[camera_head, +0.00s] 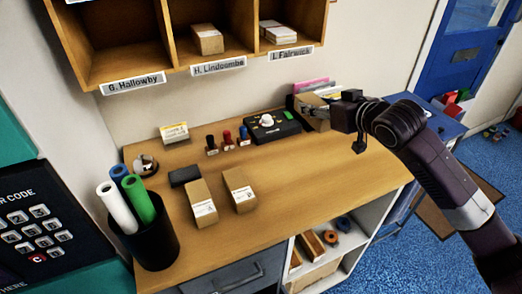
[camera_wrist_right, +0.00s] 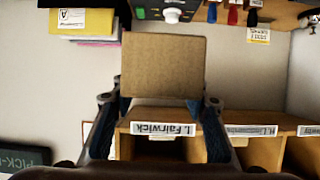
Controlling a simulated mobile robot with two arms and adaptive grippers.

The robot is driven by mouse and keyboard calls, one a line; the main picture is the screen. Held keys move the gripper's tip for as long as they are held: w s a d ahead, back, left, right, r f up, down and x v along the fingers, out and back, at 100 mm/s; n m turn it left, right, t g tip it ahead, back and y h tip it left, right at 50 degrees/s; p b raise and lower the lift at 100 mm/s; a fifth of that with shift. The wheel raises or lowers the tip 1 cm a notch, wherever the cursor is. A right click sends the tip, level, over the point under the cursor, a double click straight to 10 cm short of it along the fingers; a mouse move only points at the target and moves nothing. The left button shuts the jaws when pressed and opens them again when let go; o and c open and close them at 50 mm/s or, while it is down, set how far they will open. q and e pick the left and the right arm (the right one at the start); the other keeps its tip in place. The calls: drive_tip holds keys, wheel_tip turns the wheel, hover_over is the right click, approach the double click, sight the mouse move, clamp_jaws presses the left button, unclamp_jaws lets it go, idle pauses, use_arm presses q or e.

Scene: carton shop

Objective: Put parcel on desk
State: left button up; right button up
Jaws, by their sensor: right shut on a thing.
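My right gripper (camera_head: 329,111) is above the back right part of the wooden desk (camera_head: 305,185), shut on a brown cardboard parcel (camera_head: 310,104). In the right wrist view the parcel (camera_wrist_right: 162,66) sits between the two fingers (camera_wrist_right: 160,100), its plain face toward the camera. In the head view it is partly hidden by the gripper, and I cannot tell whether it touches the desk. Two other labelled parcels lie on the desk, one at the left (camera_head: 202,203) and one beside it (camera_head: 240,189). My left gripper is not in view.
A black device with a white knob (camera_head: 272,126) and several stamps (camera_head: 228,138) stand along the back. A black pot of rolled tubes (camera_head: 155,240) is at the front left. Labelled pigeonholes (camera_head: 218,66) hang above. The front right desktop is clear.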

drive_tip(key=p, duration=0.2)
hover_over(307, 170)
wheel_tip(307, 170, down, 16)
drive_tip(key=shift+r, duration=0.25)
wheel_tip(307, 170, down, 4)
drive_tip(key=shift+r, duration=0.1)
drive_tip(key=shift+f, duration=0.2)
drive_tip(key=o, duration=1.3)
